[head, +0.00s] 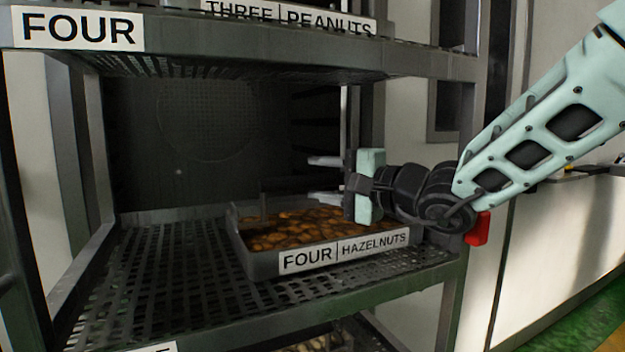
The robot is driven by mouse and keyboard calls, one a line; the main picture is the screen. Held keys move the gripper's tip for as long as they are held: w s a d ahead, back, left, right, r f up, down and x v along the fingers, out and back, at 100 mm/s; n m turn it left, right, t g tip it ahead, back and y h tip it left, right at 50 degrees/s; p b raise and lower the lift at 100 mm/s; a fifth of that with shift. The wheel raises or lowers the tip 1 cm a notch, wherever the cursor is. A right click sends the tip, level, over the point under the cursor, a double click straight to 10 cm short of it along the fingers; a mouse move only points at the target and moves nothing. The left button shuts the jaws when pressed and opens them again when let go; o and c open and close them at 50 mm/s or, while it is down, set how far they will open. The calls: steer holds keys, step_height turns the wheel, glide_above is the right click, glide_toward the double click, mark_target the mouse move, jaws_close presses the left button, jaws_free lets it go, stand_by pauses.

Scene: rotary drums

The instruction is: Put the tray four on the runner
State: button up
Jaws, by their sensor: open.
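Tray four (262,264), a dark tray labelled "FOUR | HAZELNUTS", sits on a perforated rack shelf and holds brown nuts. A thin upright dark piece stands at its left inner part. My gripper (324,178) is open and empty, reaching in from the right. Its two pale fingers point left, above the right rear part of the tray and apart from each other. I cannot tell whether a finger touches the tray. The perforated shelf (150,275) under the tray could be the runner, but no part is marked with that name.
An upper shelf (250,62) labelled "FOUR" at its left edge lies above, with a tray labelled "THREE | PEANUTS" (290,14) on it. Rack posts (20,200) stand at the left and right. The left part of the perforated shelf is bare. More nuts (320,343) show below.

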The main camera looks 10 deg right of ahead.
steer(key=b+v, duration=0.1)
steer(key=v, duration=0.8)
steer(key=shift+s+d, duration=0.15)
steer(key=shift+s, duration=0.05)
